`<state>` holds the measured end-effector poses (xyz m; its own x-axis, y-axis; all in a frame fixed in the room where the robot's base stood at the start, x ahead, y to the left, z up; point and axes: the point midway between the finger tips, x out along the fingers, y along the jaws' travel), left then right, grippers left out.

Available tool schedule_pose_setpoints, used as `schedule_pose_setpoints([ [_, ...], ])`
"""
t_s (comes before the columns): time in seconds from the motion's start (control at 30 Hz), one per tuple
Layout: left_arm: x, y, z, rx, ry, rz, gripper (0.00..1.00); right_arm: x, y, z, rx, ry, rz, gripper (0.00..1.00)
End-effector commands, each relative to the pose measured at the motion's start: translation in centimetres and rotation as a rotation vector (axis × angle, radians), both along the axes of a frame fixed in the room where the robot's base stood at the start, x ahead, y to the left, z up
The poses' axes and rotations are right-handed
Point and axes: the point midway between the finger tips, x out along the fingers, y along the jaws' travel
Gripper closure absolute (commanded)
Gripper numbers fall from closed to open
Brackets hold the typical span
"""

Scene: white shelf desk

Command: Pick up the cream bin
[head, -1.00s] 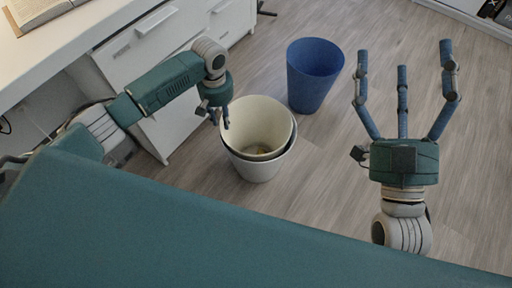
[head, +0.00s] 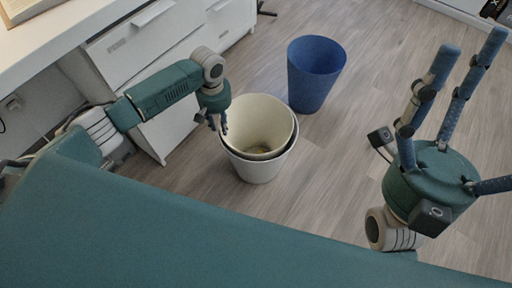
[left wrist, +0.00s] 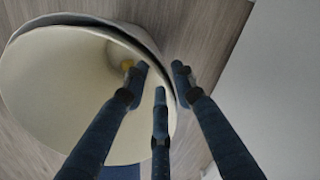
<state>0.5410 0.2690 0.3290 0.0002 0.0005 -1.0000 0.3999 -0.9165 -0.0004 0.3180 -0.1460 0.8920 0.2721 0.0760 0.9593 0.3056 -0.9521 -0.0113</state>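The cream bin (head: 262,118) stands on the floor in the head view, nested inside a whitish outer bin (head: 257,172), with its mouth facing up. A small yellowish patch shows at its bottom. My left gripper (head: 218,126) points down at the bin's left rim. In the left wrist view, the cream bin (left wrist: 65,85) opens below my left gripper (left wrist: 160,74). One finger overlaps its inside, and another shows beyond the rim. The fingers are apart; contact with the rim cannot be told. My right gripper (head: 472,48) is open and empty at the right, away from the bins.
A blue bin (head: 314,80) stands just behind and right of the cream bin. The wooden floor (head: 350,150) is clear right of the bins.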

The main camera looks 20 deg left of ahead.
Motion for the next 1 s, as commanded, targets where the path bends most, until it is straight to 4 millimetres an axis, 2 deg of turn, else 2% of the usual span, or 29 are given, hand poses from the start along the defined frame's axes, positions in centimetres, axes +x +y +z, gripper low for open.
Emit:
schedule_pose_setpoints([
  [0.27,0.02,-0.02,-0.07,0.0,0.0,0.0,0.74,-0.33,-0.08,0.09,0.005,-0.014,0.001,0.11],
  [0.4,0.01,-0.03,-0.07,0.0,0.0,0.0,0.99,-0.32,-0.07,0.08,0.005,-0.013,0.001,0.11],
  [1.0,-0.05,0.21,0.03,0.005,0.002,0.001,1.0,-0.21,-0.05,0.12,0.003,-0.008,0.001,0.11],
])
